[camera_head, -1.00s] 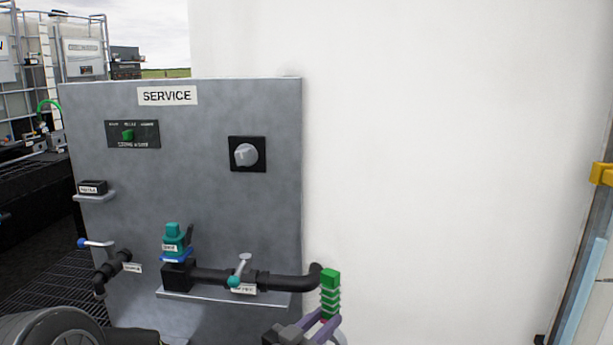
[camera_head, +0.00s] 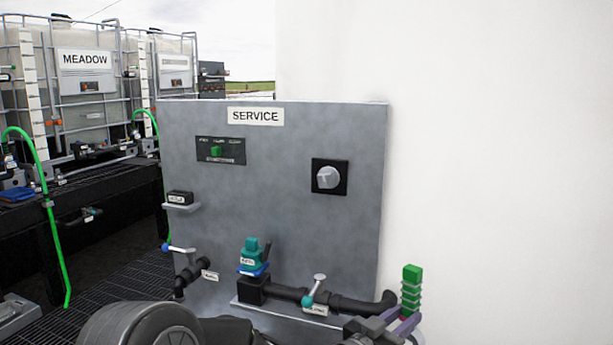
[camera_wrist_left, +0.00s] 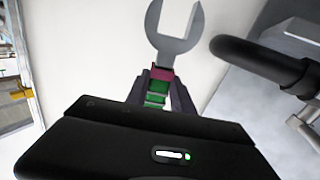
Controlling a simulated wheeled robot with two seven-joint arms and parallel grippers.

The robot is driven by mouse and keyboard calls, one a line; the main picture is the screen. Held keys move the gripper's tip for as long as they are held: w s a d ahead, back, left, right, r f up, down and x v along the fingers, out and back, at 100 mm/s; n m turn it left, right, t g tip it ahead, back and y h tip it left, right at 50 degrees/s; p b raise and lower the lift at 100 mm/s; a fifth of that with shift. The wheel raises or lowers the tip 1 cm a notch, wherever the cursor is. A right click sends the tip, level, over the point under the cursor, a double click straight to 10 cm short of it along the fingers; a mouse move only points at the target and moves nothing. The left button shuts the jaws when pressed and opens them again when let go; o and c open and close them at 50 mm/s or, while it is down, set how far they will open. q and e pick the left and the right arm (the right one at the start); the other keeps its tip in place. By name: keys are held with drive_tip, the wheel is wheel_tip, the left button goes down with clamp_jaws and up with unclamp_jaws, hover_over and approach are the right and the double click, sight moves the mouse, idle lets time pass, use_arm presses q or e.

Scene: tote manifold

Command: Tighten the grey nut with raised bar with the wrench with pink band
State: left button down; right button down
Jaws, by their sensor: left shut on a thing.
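The wrench is in my left gripper (camera_head: 408,325). In the head view its green ribbed handle (camera_head: 411,288) stands up above the fingers, in front of the white wall. In the left wrist view the grey open jaw of the wrench (camera_wrist_left: 172,45) points away from the gripper, with a pink-red band (camera_wrist_left: 162,74) below it and green handle between the fingers (camera_wrist_left: 156,98). The jaw is empty and touches nothing. I cannot make out a grey nut with a raised bar in either view. My right gripper is not in view.
At left stand caged tanks, one signed MEADOW (camera_head: 86,60), on a dark rack with green hoses (camera_head: 55,240).

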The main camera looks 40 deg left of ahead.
use_arm(q)
drive_tip(key=s+a+r+n+y+p, duration=0.1)
drive_tip(key=a+r+n+y+p, duration=0.1)
drive_tip(key=a+r, duration=0.5)
drive_tip(key=s+a+r+n+y+p, duration=0.1)
drive_tip(key=a+r+n+y+p, duration=0.1)
drive_tip(key=a+r, duration=0.6)
drive_tip(key=s+a+r+n+y+p, duration=0.2)
drive_tip(key=a+r+y, duration=0.3)
drive_tip(key=r, duration=1.2)
drive_tip(key=shift+a+n+g+p, duration=0.45)
drive_tip(key=shift+a+p, duration=0.4)
drive_tip(key=shift+a, duration=0.3)
drive_tip(key=shift+w+a, duration=0.1)
drive_tip(key=p+x, duration=0.7)
drive_tip(key=s+d+m+b, duration=0.2)
drive_tip(key=s+d+m, duration=0.1)
drive_tip(key=s+d, duration=0.1)
drive_tip(key=shift+s, duration=0.85)
